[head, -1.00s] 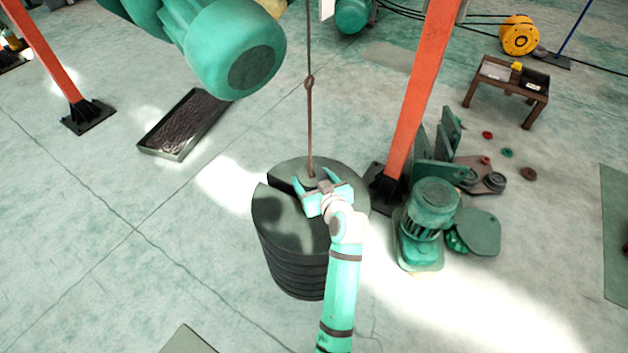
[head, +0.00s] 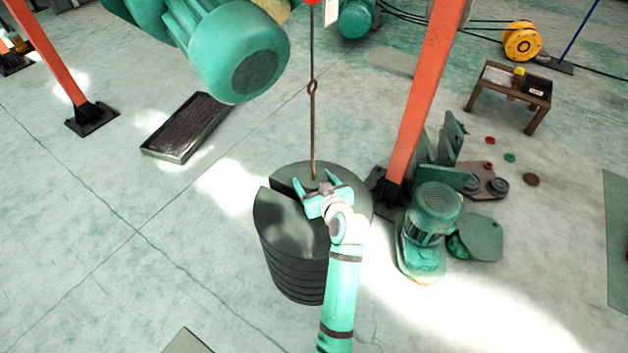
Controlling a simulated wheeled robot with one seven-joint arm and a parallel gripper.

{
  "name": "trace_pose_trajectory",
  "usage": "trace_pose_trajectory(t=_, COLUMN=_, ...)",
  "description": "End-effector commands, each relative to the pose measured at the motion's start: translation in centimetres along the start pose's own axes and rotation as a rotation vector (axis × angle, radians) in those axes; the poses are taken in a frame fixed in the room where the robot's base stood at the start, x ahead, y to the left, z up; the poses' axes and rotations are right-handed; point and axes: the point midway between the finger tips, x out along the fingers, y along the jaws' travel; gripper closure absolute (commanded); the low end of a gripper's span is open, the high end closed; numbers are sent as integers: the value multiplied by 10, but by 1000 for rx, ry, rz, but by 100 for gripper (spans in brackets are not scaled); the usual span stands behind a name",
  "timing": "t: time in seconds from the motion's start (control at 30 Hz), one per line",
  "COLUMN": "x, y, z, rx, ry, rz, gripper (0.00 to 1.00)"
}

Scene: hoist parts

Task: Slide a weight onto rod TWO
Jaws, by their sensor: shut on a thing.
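A dark round stack of slotted weights (head: 285,262) stands on the floor at the middle of the head view. A slot in the top weight (head: 280,218) opens to the left. A thin brown rod (head: 313,130) with an eye joint hangs down to the middle of the stack; no number can be read on it. My gripper (head: 315,186) is over the top weight, its teal fingers on either side of the middle, close to the rod. It is shut on the top weight; the exact grip is partly hidden by the gripper.
An orange post (head: 420,95) stands just right of the stack, with a green motor (head: 432,210) and plates beside it. A large green motor (head: 240,55) is at upper left.

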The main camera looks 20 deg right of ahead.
Motion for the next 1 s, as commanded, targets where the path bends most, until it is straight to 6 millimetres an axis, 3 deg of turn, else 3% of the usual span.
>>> trace_pose_trajectory(t=1.0, x=8, y=0, z=17, rx=-1, ry=11, rz=1, gripper=94)
